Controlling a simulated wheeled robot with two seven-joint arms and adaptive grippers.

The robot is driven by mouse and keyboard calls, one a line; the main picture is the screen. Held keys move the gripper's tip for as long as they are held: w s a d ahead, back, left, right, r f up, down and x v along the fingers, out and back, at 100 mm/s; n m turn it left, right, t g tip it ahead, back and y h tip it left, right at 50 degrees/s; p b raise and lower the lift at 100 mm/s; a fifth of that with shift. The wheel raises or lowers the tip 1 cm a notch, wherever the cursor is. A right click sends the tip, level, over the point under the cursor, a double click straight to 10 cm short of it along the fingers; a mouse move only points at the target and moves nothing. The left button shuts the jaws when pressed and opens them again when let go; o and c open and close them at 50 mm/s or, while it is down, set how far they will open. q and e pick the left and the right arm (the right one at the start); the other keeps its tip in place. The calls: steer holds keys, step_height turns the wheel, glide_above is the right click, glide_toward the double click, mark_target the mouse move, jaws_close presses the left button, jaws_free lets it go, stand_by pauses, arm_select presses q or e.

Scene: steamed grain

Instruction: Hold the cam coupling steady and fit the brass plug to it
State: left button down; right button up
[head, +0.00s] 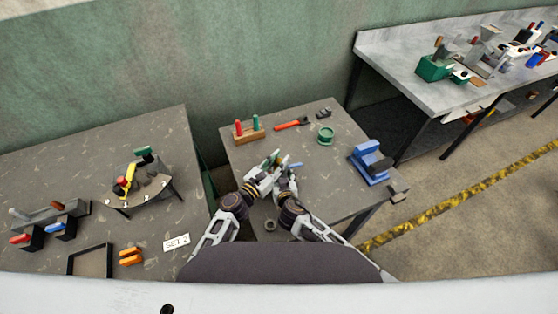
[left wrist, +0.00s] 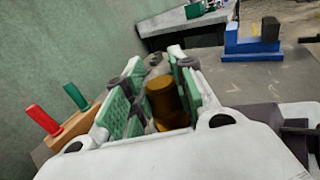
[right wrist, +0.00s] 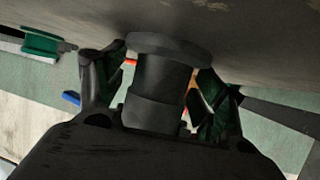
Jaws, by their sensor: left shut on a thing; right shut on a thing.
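My left gripper (head: 271,160) is low over the middle table, close beside my right gripper (head: 289,171). In the left wrist view my left gripper (left wrist: 155,92) is shut on the brass plug (left wrist: 166,102), a gold-brown cylinder between its green pads. In the right wrist view my right gripper (right wrist: 163,85) is shut on a dark grey stepped cylinder with a wide round flange (right wrist: 168,46), which looks like the cam coupling. That view is dark. I cannot tell whether plug and coupling touch; the fingers hide much of both in the head view.
A grey ring (head: 270,225) lies near the front edge. Other benches stand left and right.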

arm_select(q)
steer(key=shift+f, duration=0.15)
steer(key=shift+r, duration=0.35)
stand_by(0.7)
steer(key=c, duration=1.1)
jaws_free()
steer(key=shift+s+a+f, duration=0.1)
steer(key=shift+s+f, duration=0.05)
arm_select(e)
steer(key=shift+r, duration=0.1)
arm_select(q)
steer(key=v, duration=1.1)
steer(key=shift+s+a, duration=0.2)
